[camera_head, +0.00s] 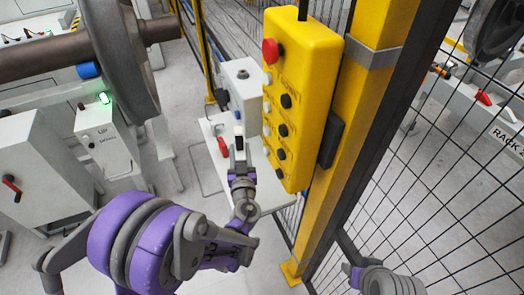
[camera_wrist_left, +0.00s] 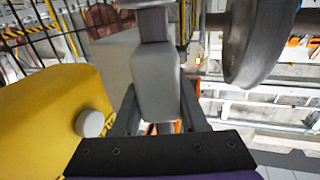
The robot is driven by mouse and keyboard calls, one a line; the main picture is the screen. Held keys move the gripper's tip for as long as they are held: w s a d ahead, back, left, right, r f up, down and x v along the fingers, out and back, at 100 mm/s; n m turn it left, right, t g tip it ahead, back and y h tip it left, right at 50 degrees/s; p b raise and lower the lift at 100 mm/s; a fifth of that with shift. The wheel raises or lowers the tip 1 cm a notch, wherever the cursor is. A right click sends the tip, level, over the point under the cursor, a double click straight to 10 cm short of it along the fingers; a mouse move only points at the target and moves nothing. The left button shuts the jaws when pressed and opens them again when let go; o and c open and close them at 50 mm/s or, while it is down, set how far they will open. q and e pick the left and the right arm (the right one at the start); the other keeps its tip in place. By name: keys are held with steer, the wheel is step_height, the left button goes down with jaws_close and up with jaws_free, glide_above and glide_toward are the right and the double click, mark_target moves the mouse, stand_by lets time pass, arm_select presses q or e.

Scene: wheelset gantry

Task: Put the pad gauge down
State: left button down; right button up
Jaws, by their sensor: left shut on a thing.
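In the left wrist view the gauge (camera_wrist_left: 155,85) is a grey block with a narrower neck, upright between the two fingers. I cannot tell whether it touches anything beneath. The end of my right arm (camera_head: 385,281) is at the bottom right; its fingers are not clear.
A yellow button box (camera_head: 298,100) on a yellow post (camera_head: 370,75) stands close to the right of my left gripper. A pale box (camera_head: 240,88) is behind it, and a red item (camera_head: 222,147) lies beside it. Mesh fence (camera_head: 440,170) fills the right. A wheelset (camera_head: 125,55) is at left.

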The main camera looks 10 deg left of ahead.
arm_select(q)
steer(key=s+a+n+g+y+b, duration=0.25)
steer(key=s+a+y+b, duration=0.25)
steer(key=s+a+b, duration=0.65)
steer(key=shift+n, duration=0.45)
steer(key=w+d, duration=0.2)
steer(key=d, duration=0.2)
steer(key=w+d, duration=0.3)
steer(key=d, duration=0.2)
steer(key=w+d, duration=0.3)
steer(key=d, duration=0.2)
steer(key=shift+w+f, duration=0.2)
steer(key=shift+w, duration=0.05)
steer(key=shift+w+d+f+b, duration=0.2)
steer(key=shift+f+b, duration=0.2)
steer(key=shift+f, duration=0.75)
steer(key=shift+w+d+f+b, duration=0.15)
steer(key=shift+f+b, duration=0.3)
steer(key=shift+f, duration=0.7)
steer(key=shift+w+d+f+b, duration=0.1)
steer(key=shift+d+f+b, duration=0.25)
steer(key=shift+f, duration=0.8)
arm_select(e)
step_height(320, 180, down, 16)
steer(key=s, duration=0.2)
steer(key=shift+r+g, duration=0.15)
steer(key=shift+g, duration=0.15)
arm_select(q)
steer(key=shift+a+f, duration=0.1)
